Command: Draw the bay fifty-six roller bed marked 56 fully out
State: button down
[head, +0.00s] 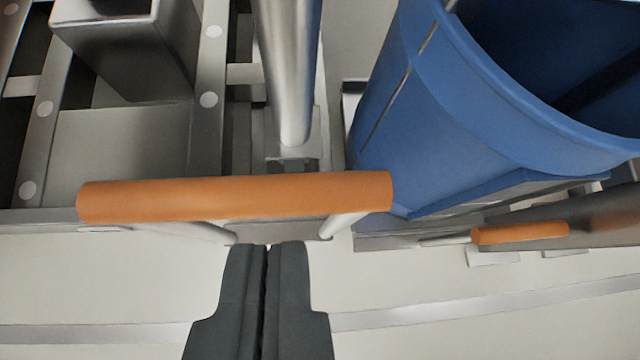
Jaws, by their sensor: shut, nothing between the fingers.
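An orange bar handle (235,197) on two pale posts is fixed to the front edge of a grey metal roller bed (120,150). No number 56 is readable on it. My gripper (268,248) is shut and empty, with its dark fingertips just below the handle in the picture, near its middle. I cannot tell whether the fingertips touch the handle. The bed's front right part is partly hidden behind the handle.
A blue bin (450,120) stands on the bed to the right, which has a second orange handle (520,233). A shiny upright post (290,70) rises between the beds. A grey box-shaped metal part (130,45) is at upper left. Pale floor (80,285) in front is clear.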

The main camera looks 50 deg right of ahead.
aim_at(284, 176)
jog(key=shift+x, duration=5.2)
jog(key=shift+s, duration=0.15)
